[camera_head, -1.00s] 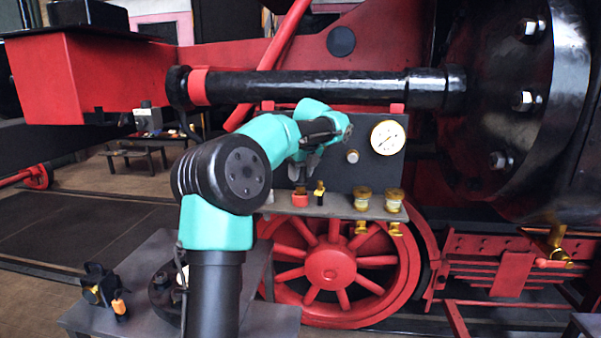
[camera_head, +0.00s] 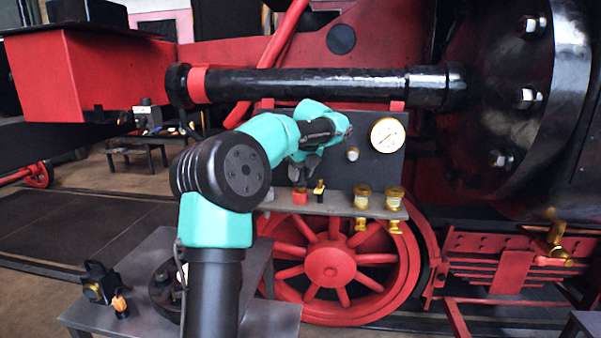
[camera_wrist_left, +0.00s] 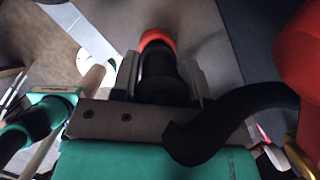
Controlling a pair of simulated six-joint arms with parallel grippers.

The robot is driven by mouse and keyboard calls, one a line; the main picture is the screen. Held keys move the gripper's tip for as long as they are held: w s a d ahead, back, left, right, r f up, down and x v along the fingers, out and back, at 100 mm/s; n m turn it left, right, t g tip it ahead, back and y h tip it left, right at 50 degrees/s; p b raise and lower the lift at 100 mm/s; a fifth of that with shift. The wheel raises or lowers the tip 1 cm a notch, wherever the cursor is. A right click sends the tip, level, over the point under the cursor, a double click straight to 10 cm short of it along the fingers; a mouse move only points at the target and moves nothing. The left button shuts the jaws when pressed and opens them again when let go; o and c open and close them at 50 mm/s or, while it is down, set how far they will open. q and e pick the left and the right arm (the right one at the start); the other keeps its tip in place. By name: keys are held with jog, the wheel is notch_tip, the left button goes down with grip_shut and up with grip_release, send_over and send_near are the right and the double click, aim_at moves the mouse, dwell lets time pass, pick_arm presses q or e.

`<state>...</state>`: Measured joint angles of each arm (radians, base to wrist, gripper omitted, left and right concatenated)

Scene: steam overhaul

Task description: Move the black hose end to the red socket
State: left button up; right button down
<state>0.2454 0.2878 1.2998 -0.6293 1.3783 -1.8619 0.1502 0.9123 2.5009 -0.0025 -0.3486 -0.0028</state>
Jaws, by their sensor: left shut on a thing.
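The red socket (camera_head: 300,196) stands on the grey shelf below the panel, left of a small brass and black fitting. My left gripper (camera_head: 308,170) is just above it, partly hidden by its own wrist. In the left wrist view the left gripper (camera_wrist_left: 160,88) is shut on the black hose end (camera_wrist_left: 158,70). The red socket (camera_wrist_left: 157,38) shows right at the far tip of the hose end, in line with it; I cannot tell whether they touch. The black hose (camera_wrist_left: 235,108) curves off to the right. My right gripper is not in view.
A brass-black fitting (camera_head: 319,190) and two brass valves (camera_head: 362,196) (camera_head: 394,197) share the shelf, right of the socket. A gauge (camera_head: 387,135) is on the panel behind. A grey table (camera_head: 130,262) at lower left holds a dark part with an orange tip (camera_head: 119,303).

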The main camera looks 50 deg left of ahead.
pick_arm(q)
jog(key=shift+f, duration=0.15)
jog(key=shift+f, duration=0.5)
jog(key=o, duration=1.2)
jog(key=v, duration=1.7)
jog(key=shift+d+r, duration=0.1)
jog(key=shift+r, duration=0.1)
jog(key=shift+w, duration=0.1)
